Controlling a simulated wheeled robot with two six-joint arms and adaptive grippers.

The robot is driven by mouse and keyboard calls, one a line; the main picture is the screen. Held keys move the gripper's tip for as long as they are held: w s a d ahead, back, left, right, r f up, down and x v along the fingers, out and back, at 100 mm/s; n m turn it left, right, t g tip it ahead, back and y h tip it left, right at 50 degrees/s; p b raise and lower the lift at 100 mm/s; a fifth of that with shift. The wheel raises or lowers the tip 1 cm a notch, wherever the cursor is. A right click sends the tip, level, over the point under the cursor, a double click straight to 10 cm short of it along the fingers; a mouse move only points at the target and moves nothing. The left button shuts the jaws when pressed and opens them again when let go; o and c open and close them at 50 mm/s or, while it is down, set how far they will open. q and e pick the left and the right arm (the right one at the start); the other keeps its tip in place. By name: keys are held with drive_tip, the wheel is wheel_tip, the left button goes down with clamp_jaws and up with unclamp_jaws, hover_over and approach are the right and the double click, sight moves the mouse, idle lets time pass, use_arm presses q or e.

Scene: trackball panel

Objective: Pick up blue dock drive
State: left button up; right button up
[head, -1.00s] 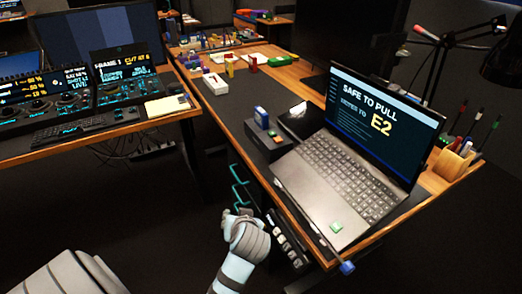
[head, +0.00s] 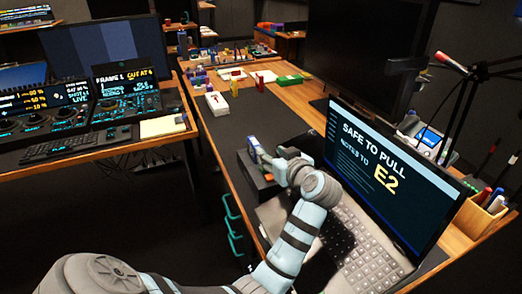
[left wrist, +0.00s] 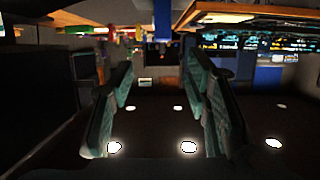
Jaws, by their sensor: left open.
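The blue dock drive (head: 254,149) stands upright in a dark dock (head: 254,172) on the desk, left of the laptop. My left gripper (head: 268,157) is at the drive's right side, at about its height, with the arm reaching over the laptop from below. Its fingers partly hide the drive and dock, and I cannot tell whether they touch the drive. In the left wrist view the left gripper's two fingers (left wrist: 160,108) are spread apart with nothing clearly held between them. I cannot pick out the drive surely there. My right gripper is not in view.
The open laptop (head: 372,160) reads "SAFE TO PULL" and "NOTES TO E2". A monitor (head: 366,55) stands behind it, and a pen holder (head: 480,215) is at the right. A white block (head: 217,103) lies farther back. The dark mat (head: 245,120) behind the dock is mostly clear.

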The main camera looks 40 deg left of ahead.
use_arm(q)
approach(255, 143)
drive_tip(key=shift+b+x, duration=0.45)
drive_tip(key=shift+x, duration=0.7)
drive_tip(key=b+x, duration=0.1)
drive_tip(key=x, duration=0.6)
drive_tip(key=shift+b, duration=0.4)
drive_tip(key=shift+w+a+f, duration=0.15)
drive_tip(key=shift+a, duration=0.05)
clamp_jaws()
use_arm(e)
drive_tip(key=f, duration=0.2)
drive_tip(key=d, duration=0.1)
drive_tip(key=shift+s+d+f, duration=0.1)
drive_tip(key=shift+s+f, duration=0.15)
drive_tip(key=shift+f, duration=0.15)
